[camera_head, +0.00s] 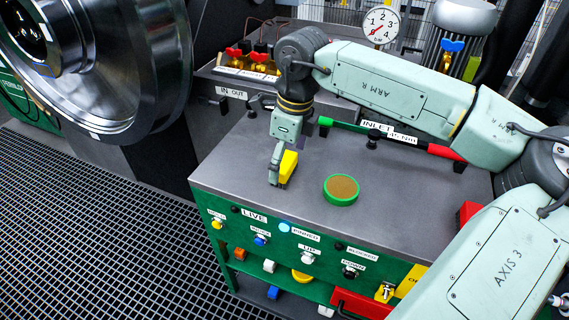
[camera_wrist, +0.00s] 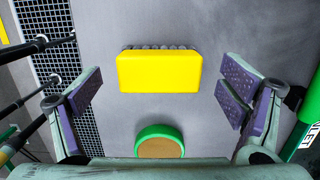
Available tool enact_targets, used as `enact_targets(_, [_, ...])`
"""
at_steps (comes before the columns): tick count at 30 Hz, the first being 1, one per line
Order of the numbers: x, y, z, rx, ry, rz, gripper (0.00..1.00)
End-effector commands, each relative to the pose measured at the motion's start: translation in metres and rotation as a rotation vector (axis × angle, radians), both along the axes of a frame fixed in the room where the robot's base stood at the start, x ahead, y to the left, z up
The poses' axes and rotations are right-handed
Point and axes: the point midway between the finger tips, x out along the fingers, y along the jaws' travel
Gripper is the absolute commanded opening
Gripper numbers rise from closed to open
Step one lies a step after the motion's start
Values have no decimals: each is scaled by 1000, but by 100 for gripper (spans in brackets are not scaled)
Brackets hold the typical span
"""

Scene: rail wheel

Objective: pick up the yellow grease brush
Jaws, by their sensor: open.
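The yellow grease brush (camera_head: 288,166) is a small yellow block on the grey bench top, left of a round green-rimmed tin. In the wrist view the brush (camera_wrist: 158,72) shows its yellow back, with a row of dark bristles along its far edge. My gripper (camera_head: 281,165) points down at the brush, and one finger partly covers it in the head view. In the wrist view my gripper (camera_wrist: 160,88) is open, its purple pads standing wide apart to either side of the brush. Neither pad appears to touch it.
The green tin (camera_head: 341,190) with a brown face lies right of the brush. A green and red handled bar (camera_head: 392,138) lies behind it. The bench front (camera_head: 300,240) carries knobs and labels. A large steel wheel (camera_head: 110,60) stands at left. The bench top's left part is clear.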

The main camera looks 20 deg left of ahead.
Motion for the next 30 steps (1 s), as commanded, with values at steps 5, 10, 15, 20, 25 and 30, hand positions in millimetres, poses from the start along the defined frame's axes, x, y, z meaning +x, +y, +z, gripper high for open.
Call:
enact_targets(5, [-1, 2, -14, 0, 0, 2, 90])
enact_targets(10, [0, 2, -15, 1, -1, 2, 90])
enact_targets(15, [0, 3, -15, 1, -1, 2, 81])
enact_targets(20, [0, 3, -15, 1, -1, 2, 71])
enact_targets(25, [0, 3, -15, 1, 0, 2, 59])
enact_targets(30, [0, 2, -15, 0, 0, 1, 48])
